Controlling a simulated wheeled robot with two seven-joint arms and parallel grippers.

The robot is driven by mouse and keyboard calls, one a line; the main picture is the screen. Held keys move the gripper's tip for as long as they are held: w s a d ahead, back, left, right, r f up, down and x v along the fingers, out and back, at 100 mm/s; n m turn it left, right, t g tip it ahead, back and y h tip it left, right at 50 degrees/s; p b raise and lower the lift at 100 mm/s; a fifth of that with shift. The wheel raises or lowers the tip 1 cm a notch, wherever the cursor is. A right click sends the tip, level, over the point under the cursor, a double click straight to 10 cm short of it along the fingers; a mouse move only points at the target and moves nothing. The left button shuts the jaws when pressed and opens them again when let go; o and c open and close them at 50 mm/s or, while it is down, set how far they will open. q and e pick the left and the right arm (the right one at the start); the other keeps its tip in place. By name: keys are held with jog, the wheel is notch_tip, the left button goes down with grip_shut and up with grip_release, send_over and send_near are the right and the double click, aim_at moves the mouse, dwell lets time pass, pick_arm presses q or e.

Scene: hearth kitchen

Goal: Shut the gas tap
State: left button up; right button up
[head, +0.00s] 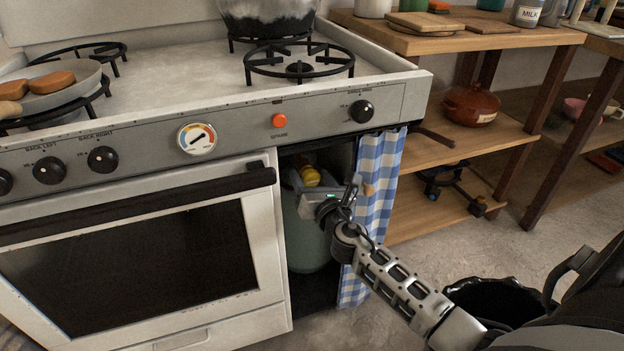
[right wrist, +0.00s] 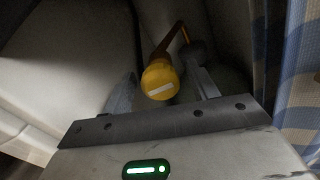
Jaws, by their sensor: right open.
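The gas tap is a round yellow knob (head: 310,176) on top of a pale green gas bottle (head: 306,236) in the open bay under the stove's right end. It also shows in the right wrist view (right wrist: 159,81), with a pale bar across its face. My right gripper (head: 310,190) reaches into the bay in front of the knob. In the right wrist view its open fingers stand either side of the knob, with a gap visible on both sides. I cannot tell how far the knob lies between the tips. My left gripper is out of view.
A blue checked curtain (head: 377,205) hangs close on the right of the bay. The oven door (head: 262,235) bounds it on the left. An orange-brown hose (right wrist: 171,42) runs from behind the knob. A dark bucket (head: 490,300) stands near my right arm. Wooden shelves (head: 425,222) stand further right.

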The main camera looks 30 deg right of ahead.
jog(key=c, duration=1)
